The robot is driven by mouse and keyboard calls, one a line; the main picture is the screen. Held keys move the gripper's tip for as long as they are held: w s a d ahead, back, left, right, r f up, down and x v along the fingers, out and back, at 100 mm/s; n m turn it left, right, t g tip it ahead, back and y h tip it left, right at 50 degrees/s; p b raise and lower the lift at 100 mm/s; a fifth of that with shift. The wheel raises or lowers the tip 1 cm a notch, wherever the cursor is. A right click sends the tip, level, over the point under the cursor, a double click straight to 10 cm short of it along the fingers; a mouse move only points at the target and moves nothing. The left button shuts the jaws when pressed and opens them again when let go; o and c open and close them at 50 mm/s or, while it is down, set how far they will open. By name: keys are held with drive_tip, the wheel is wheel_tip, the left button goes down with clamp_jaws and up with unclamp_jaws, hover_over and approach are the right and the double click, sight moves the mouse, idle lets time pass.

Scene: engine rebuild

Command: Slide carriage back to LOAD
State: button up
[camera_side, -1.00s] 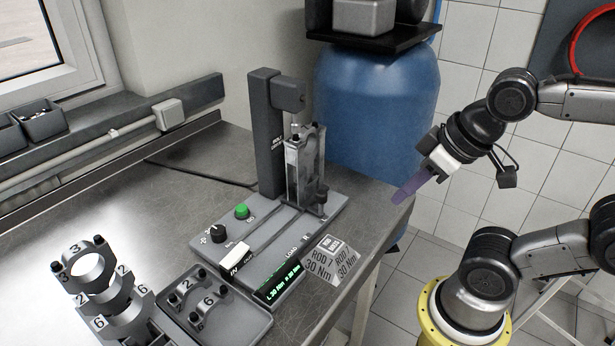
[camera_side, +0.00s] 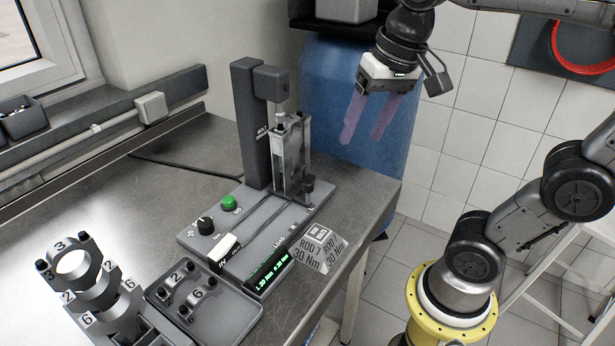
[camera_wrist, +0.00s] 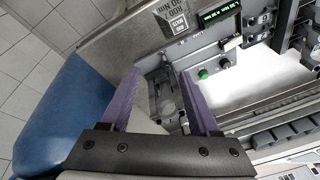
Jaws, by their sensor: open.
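The carriage (camera_side: 291,160) is an upright grey metal frame with a dark knob at its side. It stands at the far end of the grey machine base (camera_side: 190,238), beneath the head of the dark column (camera_side: 250,130). The LOAD marking (camera_side: 279,243) is at the near end of the track. My gripper (camera_side: 361,138) has two purple fingers, apart and empty. It is up and to the right of the carriage, pointing down. In the wrist view the fingers (camera_wrist: 160,72) are spread, and the carriage (camera_wrist: 165,100) shows between them, partly hidden.
A green button (camera_side: 228,202), a black knob (camera_side: 205,226) and a white rocker (camera_side: 224,248) sit on the base. A lit display (camera_side: 268,272) and a torque sign (camera_side: 320,248) stand at its front. Numbered caps lie in a tray (camera_side: 235,310). A blue drum (camera_side: 330,80) stands behind.

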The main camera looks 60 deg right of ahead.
drive_tip(key=m+g, duration=0.2)
hover_over(308, 181)
drive_tip(key=s, duration=0.4)
drive_tip(key=w+f+g, duration=0.1)
drive_tip(key=w+f, duration=0.2)
drive_tip(key=w, duration=0.1)
wheel_tip(308, 181, down, 13)
drive_tip(key=shift+f, duration=0.2)
clamp_jaws()
drive_tip(key=shift+r, duration=0.1)
idle(0.7)
